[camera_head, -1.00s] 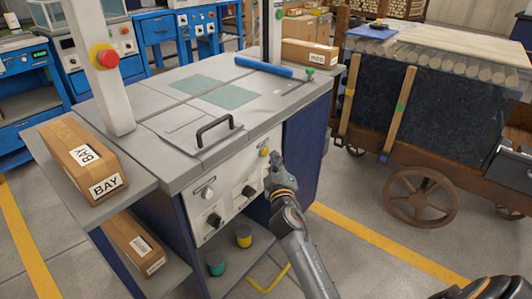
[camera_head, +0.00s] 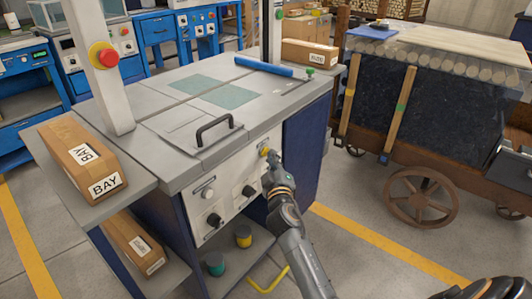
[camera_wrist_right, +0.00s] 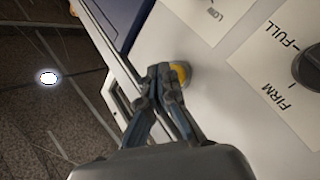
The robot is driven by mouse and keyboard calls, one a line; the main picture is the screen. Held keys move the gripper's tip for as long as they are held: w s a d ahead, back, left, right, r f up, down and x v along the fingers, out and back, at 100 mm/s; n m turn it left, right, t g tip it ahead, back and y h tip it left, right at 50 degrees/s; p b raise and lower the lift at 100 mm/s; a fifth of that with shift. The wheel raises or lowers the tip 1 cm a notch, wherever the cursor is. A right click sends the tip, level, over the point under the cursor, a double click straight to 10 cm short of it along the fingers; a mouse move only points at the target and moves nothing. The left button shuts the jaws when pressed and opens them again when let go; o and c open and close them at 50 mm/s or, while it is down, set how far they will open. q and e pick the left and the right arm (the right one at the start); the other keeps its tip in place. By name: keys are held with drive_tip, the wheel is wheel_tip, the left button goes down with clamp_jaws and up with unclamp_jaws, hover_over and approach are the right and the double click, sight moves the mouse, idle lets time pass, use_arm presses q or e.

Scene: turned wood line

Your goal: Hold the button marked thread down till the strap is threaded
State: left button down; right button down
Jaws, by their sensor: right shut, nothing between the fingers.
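A yellow button (camera_head: 263,151) sits on the pale front panel (camera_head: 229,194) of the grey-topped machine. No word marking it is readable. My right gripper (camera_head: 273,157) is shut and empty, with its fingertips right at the button. In the right wrist view the fingertips (camera_wrist_right: 165,74) overlap the edge of the yellow button (camera_wrist_right: 183,74). I cannot tell whether they press it in. I cannot make out a strap for certain; a blue bar (camera_head: 263,67) lies on the machine top. My left gripper is not in view.
Black knobs (camera_head: 249,190) are on the panel near my gripper. A black handle (camera_head: 214,130) stands on the machine top. A red button (camera_head: 103,56) is on the left post. Boxes (camera_head: 84,158) lie on the left shelf. A wheeled cart (camera_head: 430,110) stands at the right.

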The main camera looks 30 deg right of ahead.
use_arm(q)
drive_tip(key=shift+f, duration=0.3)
use_arm(e)
drive_tip(key=shift+w+a, duration=0.15)
drive_tip(key=shift+w, duration=0.2)
idle(1.0)
drive_tip(key=shift+s, duration=0.1)
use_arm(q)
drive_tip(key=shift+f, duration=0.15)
use_arm(e)
drive_tip(key=shift+s+d, duration=0.3)
drive_tip(key=shift+s, duration=0.35)
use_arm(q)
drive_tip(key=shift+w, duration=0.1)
